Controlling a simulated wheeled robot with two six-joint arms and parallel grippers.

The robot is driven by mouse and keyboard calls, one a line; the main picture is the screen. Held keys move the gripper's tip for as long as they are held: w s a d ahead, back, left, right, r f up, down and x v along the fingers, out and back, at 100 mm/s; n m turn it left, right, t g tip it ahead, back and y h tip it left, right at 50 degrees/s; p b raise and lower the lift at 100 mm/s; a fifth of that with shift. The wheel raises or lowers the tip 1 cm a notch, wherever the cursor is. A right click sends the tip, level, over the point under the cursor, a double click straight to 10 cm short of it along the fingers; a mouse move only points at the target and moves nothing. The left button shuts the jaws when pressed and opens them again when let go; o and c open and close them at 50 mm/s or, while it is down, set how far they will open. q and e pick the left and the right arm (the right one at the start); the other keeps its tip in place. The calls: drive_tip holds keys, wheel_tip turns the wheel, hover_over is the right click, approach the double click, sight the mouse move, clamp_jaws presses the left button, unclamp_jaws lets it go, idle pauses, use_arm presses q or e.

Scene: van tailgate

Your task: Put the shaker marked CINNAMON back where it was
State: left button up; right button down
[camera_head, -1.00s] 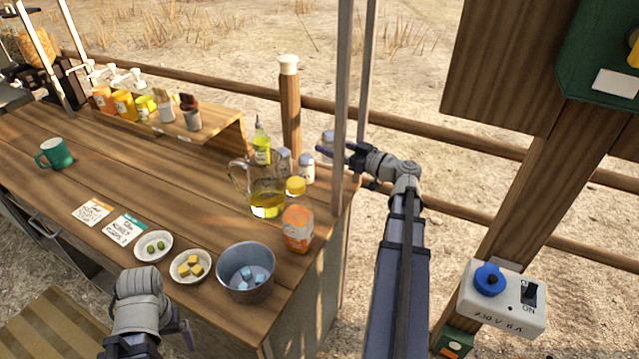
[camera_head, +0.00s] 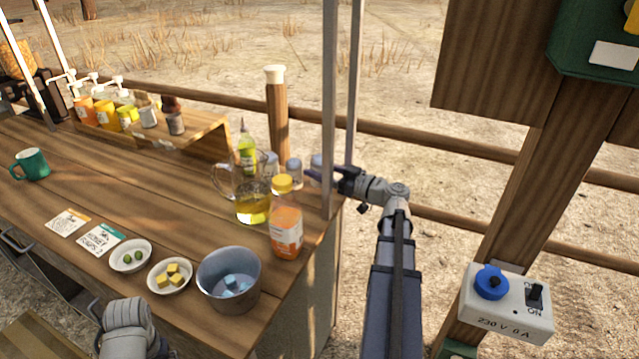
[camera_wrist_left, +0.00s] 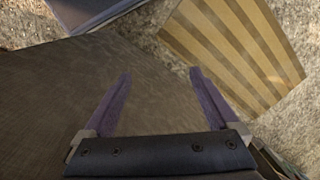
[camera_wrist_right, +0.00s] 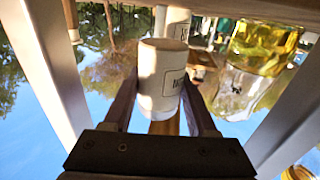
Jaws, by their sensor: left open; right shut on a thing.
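My right gripper (camera_head: 326,178) is shut on a white shaker (camera_head: 316,160) at the counter's far right corner, beside the metal post. In the right wrist view the held shaker (camera_wrist_right: 161,75) sits between the fingers, its label turned partly away and too small to read. Two more pale shakers, a nearer one (camera_head: 293,171) and one partly behind the jug (camera_head: 270,164), stand to its left. Whether the held shaker touches the counter is hidden. My left gripper (camera_wrist_left: 160,75) is open and empty, low in front of the counter (camera_head: 185,215).
A glass jug (camera_head: 251,207) of yellow liquid, a green-yellow bottle (camera_head: 247,152) and an orange-labelled bottle (camera_head: 286,230) crowd near the shakers. A metal pot (camera_head: 228,280) stands at the front edge. A metal post (camera_head: 329,110) rises close to the right gripper.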

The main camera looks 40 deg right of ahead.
wheel_tip(320, 180, down, 3)
drive_tip(key=shift+f+b, duration=0.15)
drive_tip(key=shift+b, duration=1.05)
drive_tip(key=c, duration=0.7)
unclamp_jaws()
drive_tip(key=o, duration=0.5)
drive_tip(key=shift+r+p, duration=0.3)
drive_tip(key=v, duration=1.2)
drive_tip(key=shift+f, duration=0.15)
